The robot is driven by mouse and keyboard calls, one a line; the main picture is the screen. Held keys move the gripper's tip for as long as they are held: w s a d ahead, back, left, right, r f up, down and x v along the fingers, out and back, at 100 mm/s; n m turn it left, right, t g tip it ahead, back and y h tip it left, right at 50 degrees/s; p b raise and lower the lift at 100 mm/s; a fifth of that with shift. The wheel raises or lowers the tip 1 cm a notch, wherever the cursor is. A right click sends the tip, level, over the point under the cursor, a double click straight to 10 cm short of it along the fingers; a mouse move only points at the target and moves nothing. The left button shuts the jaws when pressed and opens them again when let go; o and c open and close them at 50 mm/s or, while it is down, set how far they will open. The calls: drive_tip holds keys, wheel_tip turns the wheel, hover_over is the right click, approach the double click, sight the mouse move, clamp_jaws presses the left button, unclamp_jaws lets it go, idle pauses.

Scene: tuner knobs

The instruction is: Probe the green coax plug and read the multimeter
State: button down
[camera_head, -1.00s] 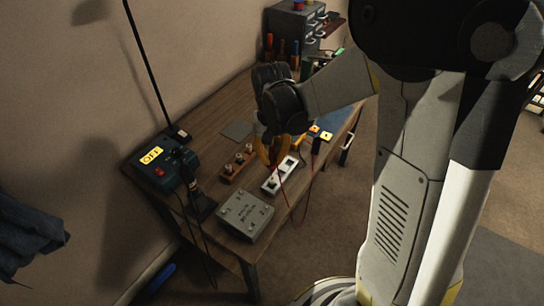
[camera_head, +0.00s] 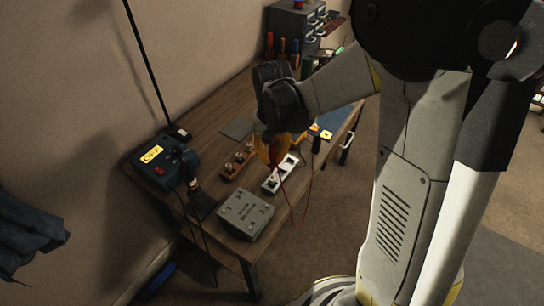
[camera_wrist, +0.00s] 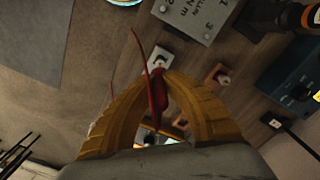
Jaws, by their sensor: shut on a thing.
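My gripper (camera_head: 272,160) hangs over the bench beside the white socket strip, fingers down. In the wrist view its yellow fingers (camera_wrist: 157,76) are shut on a red probe (camera_wrist: 158,95), from which a thin red lead runs. The red lead (camera_head: 308,190) also loops past the bench's front edge. A small orange-yellow device (camera_head: 320,133), perhaps the multimeter, lies behind my gripper to the right; its reading is too small to make out. A wooden block with several pale-tipped posts (camera_head: 238,163) stands left of my gripper. I cannot pick out a green coax plug.
A white socket strip (camera_head: 280,174) and a grey labelled box (camera_head: 246,214) lie toward the near end of the bench. A blue unit with a lit yellow display (camera_head: 165,165) stands at the left. A dark mat (camera_head: 238,129) lies flat behind, leaving bare wood around it.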

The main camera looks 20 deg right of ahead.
sight(273, 146)
drive_tip(key=shift+f+b, duration=0.35)
drive_tip(key=shift+b, duration=0.1)
idle(1.5)
drive_tip(key=shift+r, duration=0.15)
drive_tip(key=shift+r+p, duration=1.95)
drive_tip(key=shift+r, duration=0.55)
drive_tip(key=shift+f, duration=0.1)
drive_tip(key=shift+d, duration=0.1)
idle(0.8)
